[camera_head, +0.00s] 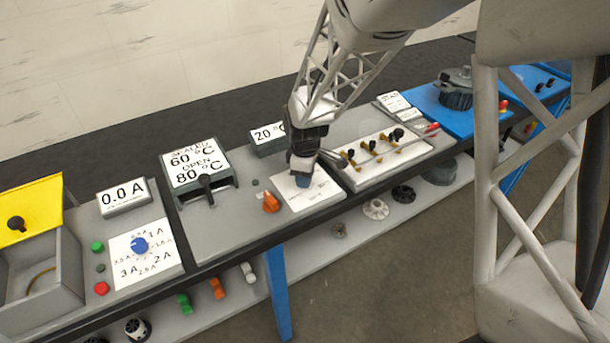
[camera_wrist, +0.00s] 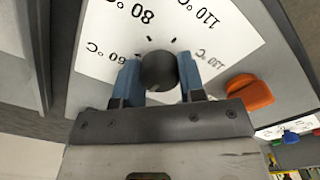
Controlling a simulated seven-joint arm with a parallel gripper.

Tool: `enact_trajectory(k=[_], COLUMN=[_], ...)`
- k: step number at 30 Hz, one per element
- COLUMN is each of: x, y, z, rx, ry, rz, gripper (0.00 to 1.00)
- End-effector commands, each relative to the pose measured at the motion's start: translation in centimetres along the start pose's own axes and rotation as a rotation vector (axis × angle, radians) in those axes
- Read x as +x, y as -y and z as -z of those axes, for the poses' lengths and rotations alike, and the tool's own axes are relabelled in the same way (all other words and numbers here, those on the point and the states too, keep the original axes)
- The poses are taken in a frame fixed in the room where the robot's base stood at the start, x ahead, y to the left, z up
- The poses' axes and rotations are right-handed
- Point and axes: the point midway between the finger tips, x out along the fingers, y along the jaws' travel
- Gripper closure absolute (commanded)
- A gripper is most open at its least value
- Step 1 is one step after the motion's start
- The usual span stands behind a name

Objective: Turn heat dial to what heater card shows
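The heat dial is a round black knob (camera_wrist: 159,71) on a white scale plate (camera_wrist: 105,45) marked 60, 80, 110 and 130 °C. My gripper (camera_wrist: 160,78) points down over it, with one blue finger on each side and both fingers against the knob. No pointer mark on the knob can be made out. In the head view my gripper (camera_head: 303,180) hides the knob, and the scale plate (camera_head: 325,190) shows around it. The heater card (camera_head: 194,166) reads SEALED 60 °C and OPEN 80 °C. A small display (camera_head: 267,134) behind the plate reads 20 °C.
An orange switch (camera_head: 271,202) stands just left of the plate; it also shows in the wrist view (camera_wrist: 248,92). A grey box with a black handle (camera_head: 206,184) is under the card. A blue current dial (camera_head: 139,245) and a 0.0 A display (camera_head: 124,195) are further left.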

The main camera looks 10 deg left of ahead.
Motion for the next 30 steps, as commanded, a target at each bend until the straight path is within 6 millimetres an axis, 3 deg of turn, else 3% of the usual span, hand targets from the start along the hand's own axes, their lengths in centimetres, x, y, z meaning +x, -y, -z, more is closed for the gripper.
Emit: enact_trajectory(k=[14,30], x=[-0.05,-0.07], y=[0.02,-0.02], z=[-0.01,0.02], rx=[0.065,0.469], ry=[0.0,-0.001], rz=[0.0,-0.001], gripper=[0.87,0.87])
